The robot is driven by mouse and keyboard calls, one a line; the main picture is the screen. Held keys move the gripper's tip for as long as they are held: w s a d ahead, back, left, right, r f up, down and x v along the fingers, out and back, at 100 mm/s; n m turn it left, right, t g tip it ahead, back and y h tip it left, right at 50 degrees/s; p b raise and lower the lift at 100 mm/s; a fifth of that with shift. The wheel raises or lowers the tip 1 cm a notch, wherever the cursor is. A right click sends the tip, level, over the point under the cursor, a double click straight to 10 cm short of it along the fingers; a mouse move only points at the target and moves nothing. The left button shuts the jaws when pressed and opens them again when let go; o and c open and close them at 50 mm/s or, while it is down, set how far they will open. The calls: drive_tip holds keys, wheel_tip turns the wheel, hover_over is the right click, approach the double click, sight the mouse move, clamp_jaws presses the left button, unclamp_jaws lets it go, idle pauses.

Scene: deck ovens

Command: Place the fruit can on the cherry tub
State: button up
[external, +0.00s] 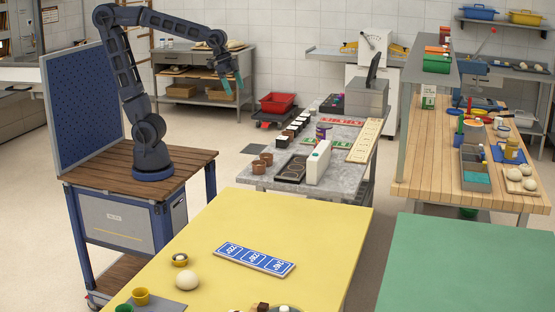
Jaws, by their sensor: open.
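My gripper (238,85) hangs open and empty in the air at the end of my raised arm, left of the grey worktable and well above the floor. A small purple can with a pale band (321,134) stands upright on the grey worktable; it may be the fruit can, but its label is too small to read. My gripper is far up and to the left of it. I cannot tell which container is the cherry tub.
The grey worktable (258,181) also bears a row of dark containers, brown pots (259,167), a white upright box (318,163) and a long cream board (365,141). A cluttered wooden bench (445,181) stands right. The yellow table (318,215) in front has much bare top.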

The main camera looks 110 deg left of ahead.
drive_tip(key=s+d+f, duration=0.2)
drive_tip(key=s+d, duration=0.1)
drive_tip(key=s, duration=0.4)
drive_tip(key=s+d+f, duration=0.2)
drive_tip(key=s+d, duration=0.1)
drive_tip(key=s, duration=0.5)
drive_tip(key=shift+s+d, duration=0.3)
drive_tip(key=shift+d, duration=0.1)
